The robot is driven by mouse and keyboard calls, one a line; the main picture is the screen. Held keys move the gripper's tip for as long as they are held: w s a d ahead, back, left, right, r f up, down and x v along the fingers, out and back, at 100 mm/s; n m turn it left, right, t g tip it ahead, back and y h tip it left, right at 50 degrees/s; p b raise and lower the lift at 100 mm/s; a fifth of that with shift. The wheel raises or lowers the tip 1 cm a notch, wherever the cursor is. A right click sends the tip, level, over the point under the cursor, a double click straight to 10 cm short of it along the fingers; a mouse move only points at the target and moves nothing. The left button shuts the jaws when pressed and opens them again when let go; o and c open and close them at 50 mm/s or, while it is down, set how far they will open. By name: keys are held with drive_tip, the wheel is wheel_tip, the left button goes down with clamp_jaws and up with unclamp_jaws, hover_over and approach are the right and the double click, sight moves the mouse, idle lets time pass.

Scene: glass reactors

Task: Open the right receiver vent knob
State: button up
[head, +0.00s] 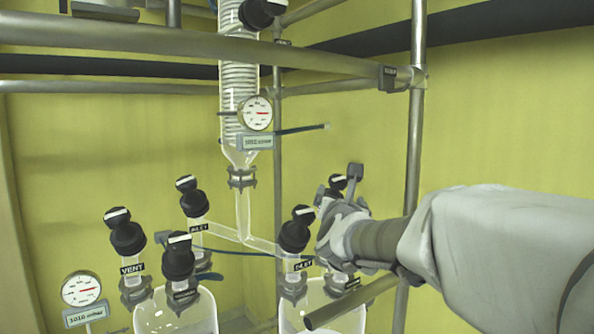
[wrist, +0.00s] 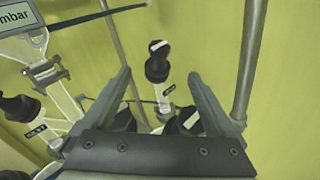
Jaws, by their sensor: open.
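The right receiver (head: 322,312) is a clear glass vessel low in the head view, partly behind my gripper (head: 338,181). Several black knobs with white stripes top its necks. One knob (head: 336,184) shows just behind my fingers; in the wrist view, a black knob (wrist: 157,62) on a glass neck stands in the gap between my open fingers (wrist: 159,73), apart from both. Its label is too small to read. Another knob (wrist: 187,121) lies lower, near the right finger. The left knob (head: 295,232) has a label that seems to read INLET. Which knob is the vent is unclear.
The left receiver (head: 168,315) carries several similar knobs, one labelled VENT (head: 132,268). A glass condenser (head: 239,85) with a gauge (head: 257,113) hangs above. A metal upright (head: 415,130) and a rail (head: 345,303) stand close to my arm.

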sight(339, 182)
drive_tip(key=w+d+p, duration=0.1)
drive_tip(key=w+p, duration=0.1)
drive_tip(key=w, duration=0.3)
drive_tip(key=w+p, duration=0.3)
drive_tip(key=w, duration=0.3)
drive_tip(key=w+d+p, duration=0.1)
drive_tip(key=w+p, duration=0.1)
drive_tip(key=w, duration=0.4)
drive_tip(key=shift+d, duration=0.3)
drive_tip(key=shift+f, duration=0.1)
drive_tip(key=c, duration=1.4)
